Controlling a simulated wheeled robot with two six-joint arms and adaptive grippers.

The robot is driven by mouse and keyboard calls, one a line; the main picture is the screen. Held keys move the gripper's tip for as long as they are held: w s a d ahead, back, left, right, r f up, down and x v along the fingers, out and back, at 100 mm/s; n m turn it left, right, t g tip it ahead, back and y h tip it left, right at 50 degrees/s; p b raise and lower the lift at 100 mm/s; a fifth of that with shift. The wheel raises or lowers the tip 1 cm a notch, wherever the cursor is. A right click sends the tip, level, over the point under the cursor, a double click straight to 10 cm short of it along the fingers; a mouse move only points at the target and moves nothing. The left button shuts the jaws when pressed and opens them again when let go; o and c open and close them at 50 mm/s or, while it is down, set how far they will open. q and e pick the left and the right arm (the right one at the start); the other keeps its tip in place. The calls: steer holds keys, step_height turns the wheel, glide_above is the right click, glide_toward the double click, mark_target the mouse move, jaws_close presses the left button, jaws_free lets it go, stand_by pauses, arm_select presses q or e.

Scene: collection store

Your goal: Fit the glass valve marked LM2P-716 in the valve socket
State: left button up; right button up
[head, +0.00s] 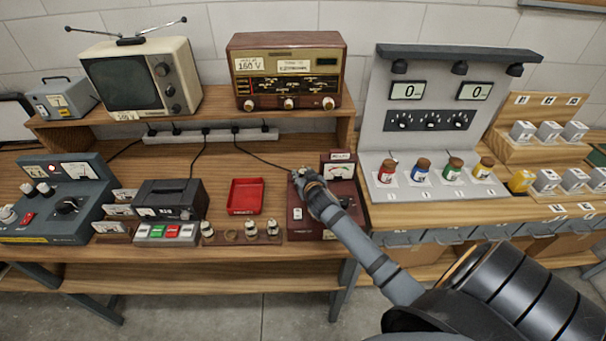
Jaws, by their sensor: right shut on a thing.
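My right gripper (309,183) is above the dark red tester (308,226), whose meter (338,171) stands at its back. It is shut on a small, pale thing at its tip, apparently a glass valve; the fingers hide most of it and no marking can be read. A wooden valve rack (241,240) holds a glass valve (207,229) at its left end and two valves (251,229) to the right, with an empty ring (231,235) between them. The valve socket cannot be made out; my gripper and arm cover part of the tester. My left gripper is not in view.
A red tray (245,196) lies left of the tester, beside a black box (170,199). A radio (288,71) and television (142,76) stand on the shelf behind. Corked jars (421,169) stand on the panel at right.

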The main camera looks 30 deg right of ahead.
steer(key=shift+f, duration=0.3)
steer(key=o, duration=0.8)
steer(key=shift+c, duration=0.2)
steer(key=shift+p+v, duration=0.65)
steer(key=shift+v, duration=0.3)
steer(key=shift+p+v, duration=1.2)
steer(key=shift+v, duration=0.8)
steer(key=p+v, duration=0.2)
steer(key=v, duration=0.3)
steer(key=shift+r, duration=0.15)
steer(key=shift+s, duration=0.15)
